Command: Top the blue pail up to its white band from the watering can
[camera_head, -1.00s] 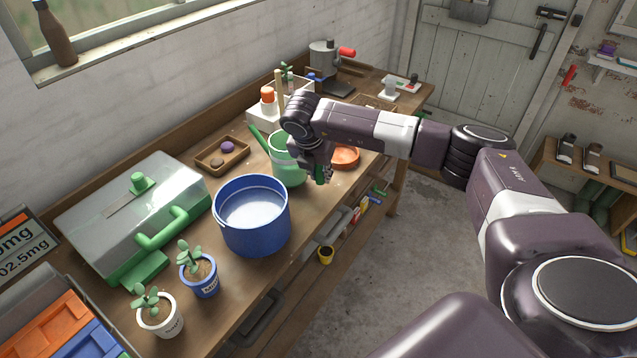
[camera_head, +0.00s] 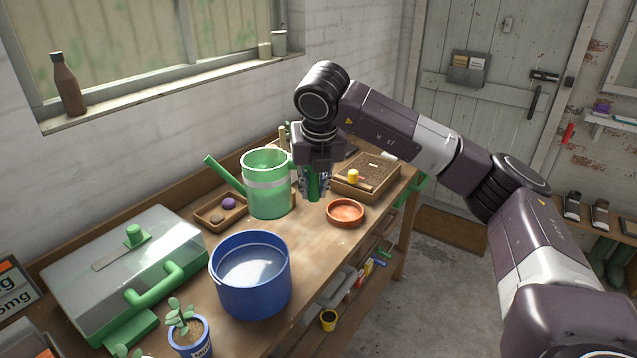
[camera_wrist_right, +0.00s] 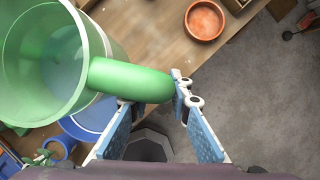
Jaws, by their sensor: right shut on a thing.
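The green watering can (camera_head: 266,199) is upright behind the pail and appears raised off the bench, its spout (camera_head: 223,174) pointing left. My right gripper (camera_head: 316,187) is shut on its green handle, at the can's right side. In the right wrist view the can (camera_wrist_right: 45,70) fills the upper left, with the handle (camera_wrist_right: 130,80) between the fingers (camera_wrist_right: 155,102). The blue pail (camera_head: 250,290) stands on the bench with pale water (camera_head: 250,268) inside. Part of the pail (camera_wrist_right: 90,120) shows beyond the can. My left gripper is out of view.
A clear-lidded green box (camera_head: 125,265) is left of the pail, with a potted plant (camera_head: 188,335) in front. A small wooden tray (camera_head: 222,221), a terracotta saucer (camera_head: 345,212) and a wooden box (camera_head: 368,176) flank the can. Bench (camera_head: 315,255) right of the pail is clear.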

